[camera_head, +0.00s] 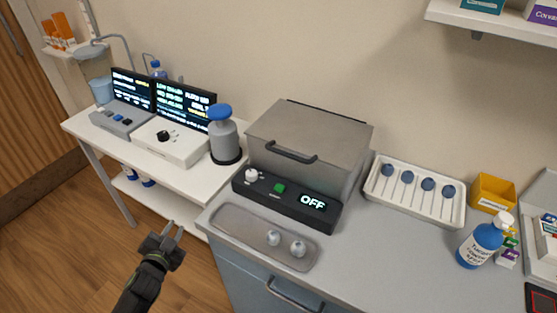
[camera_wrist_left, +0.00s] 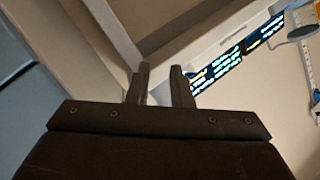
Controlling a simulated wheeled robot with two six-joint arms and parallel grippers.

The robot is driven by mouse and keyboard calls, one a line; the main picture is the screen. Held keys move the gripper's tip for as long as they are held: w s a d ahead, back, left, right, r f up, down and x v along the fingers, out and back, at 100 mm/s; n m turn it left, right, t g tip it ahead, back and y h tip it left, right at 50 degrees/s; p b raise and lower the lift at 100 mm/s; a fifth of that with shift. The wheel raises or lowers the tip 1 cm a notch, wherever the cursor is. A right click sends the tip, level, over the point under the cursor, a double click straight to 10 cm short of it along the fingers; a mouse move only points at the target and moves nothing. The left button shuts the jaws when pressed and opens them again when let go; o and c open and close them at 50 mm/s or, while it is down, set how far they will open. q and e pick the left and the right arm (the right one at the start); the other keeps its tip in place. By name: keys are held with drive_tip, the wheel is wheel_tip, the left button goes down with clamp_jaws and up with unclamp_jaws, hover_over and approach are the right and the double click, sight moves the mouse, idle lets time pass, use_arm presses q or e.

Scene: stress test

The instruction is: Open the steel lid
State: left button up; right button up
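The steel lid (camera_head: 325,122) is the flat grey top of a box-shaped steel unit on the grey counter. It looks shut. A dark bar handle (camera_head: 291,153) runs along its front edge. A black control panel (camera_head: 287,198) in front of the unit has a white knob, a green button and a display reading OFF. My left gripper (camera_head: 176,231) is low in front of the white table, left of the counter and well away from the handle. In the left wrist view its two fingers (camera_wrist_left: 161,84) stand apart with nothing between them. My right gripper is not in view.
A tray (camera_head: 235,222) with two small round items lies before the panel. A grey blue-capped bottle (camera_head: 222,138) stands left of the unit. Right of it are a white rack (camera_head: 416,204), a yellow bin (camera_head: 492,192) and a blue bottle (camera_head: 481,245). Floor space lies around my gripper.

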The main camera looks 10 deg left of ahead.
sight(287, 153)
use_arm(q)
drive_tip(key=w+d+r+m+h+b, duration=0.1)
drive_tip(key=d+r+m+h, duration=0.4)
drive_tip(key=r, duration=0.3)
drive_tip(key=w+d+r+m+t+h, duration=0.1)
drive_tip(key=d+r+m+h, duration=0.2)
drive_tip(key=r+m+h, duration=0.4)
drive_tip(key=w+d+r+m+h+b, duration=0.1)
drive_tip(key=w+d+r+m+h, duration=0.1)
drive_tip(key=d+r+m+h, duration=0.5)
drive_tip(key=w+d+r+m+g+p, duration=0.1)
drive_tip(key=d+m+g, duration=0.1)
drive_tip(key=d, duration=0.2)
drive_tip(key=w+d+r+m+g+p, duration=0.1)
drive_tip(key=d+m+g+p, duration=0.1)
drive_tip(key=d, duration=0.3)
drive_tip(key=w+d+r+m+g+p, duration=0.2)
drive_tip(key=d+m+g, duration=0.1)
drive_tip(key=d+g, duration=0.1)
drive_tip(key=shift+d+r, duration=0.1)
drive_tip(key=shift+d, duration=0.65)
drive_tip(key=shift+w+d, duration=0.3)
drive_tip(key=shift+d, duration=0.3)
drive_tip(key=shift+c, duration=0.3)
clamp_jaws()
